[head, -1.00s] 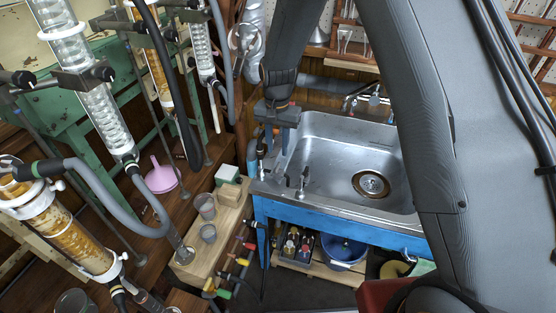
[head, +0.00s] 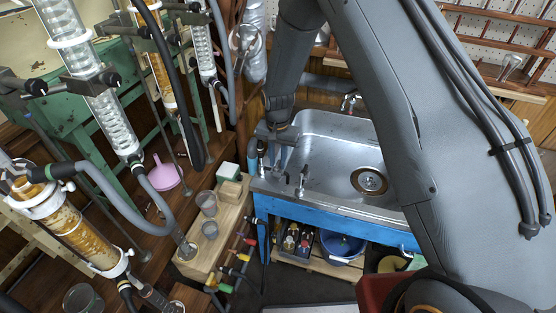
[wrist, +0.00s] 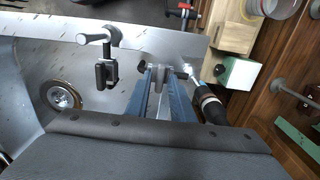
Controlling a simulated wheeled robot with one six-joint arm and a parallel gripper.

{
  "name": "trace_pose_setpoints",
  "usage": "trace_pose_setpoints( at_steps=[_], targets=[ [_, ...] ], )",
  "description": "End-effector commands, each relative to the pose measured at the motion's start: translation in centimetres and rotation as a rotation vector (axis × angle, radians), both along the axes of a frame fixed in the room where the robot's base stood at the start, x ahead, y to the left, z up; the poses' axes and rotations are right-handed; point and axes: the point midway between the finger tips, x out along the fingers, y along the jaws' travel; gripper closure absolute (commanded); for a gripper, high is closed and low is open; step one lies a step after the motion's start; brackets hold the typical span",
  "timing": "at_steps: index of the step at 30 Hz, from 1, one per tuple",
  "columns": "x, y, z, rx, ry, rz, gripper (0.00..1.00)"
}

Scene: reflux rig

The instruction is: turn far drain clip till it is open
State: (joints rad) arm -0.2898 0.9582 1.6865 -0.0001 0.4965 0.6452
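My gripper (head: 277,168) points down over the left part of the sink. In the wrist view its two blue-grey fingers (wrist: 160,88) stand apart, with a small grey metal piece, which may be the far drain clip (wrist: 157,78), showing between them. I cannot tell whether the fingers touch it. A hose end with a black grip and pale band (wrist: 208,100) lies just right of the fingers and also shows on the sink's left rim in the head view (head: 261,152). A nearer metal fitting with a lever (head: 302,180) stands apart, also in the wrist view (wrist: 103,50).
The steel sink (head: 330,150) has a round drain (head: 369,182) and a blue frame (head: 330,208). Glass columns and hoses crowd the left. A wooden bench (head: 190,268) holds beakers (head: 207,203) and a green-and-white box (head: 228,171).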

Motion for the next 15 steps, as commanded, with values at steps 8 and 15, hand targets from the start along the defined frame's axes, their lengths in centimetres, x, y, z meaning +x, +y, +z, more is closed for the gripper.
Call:
trace_pose_setpoints(
  at_steps=[8, 15],
  targets=[
    [-0.01, 0.0, 0.02, 0.0, 0.0, 0.001, 1.0],
    [0.01, 0.02, -0.02, 0.0, 0.0, 0.042, 1.0]
  ],
)
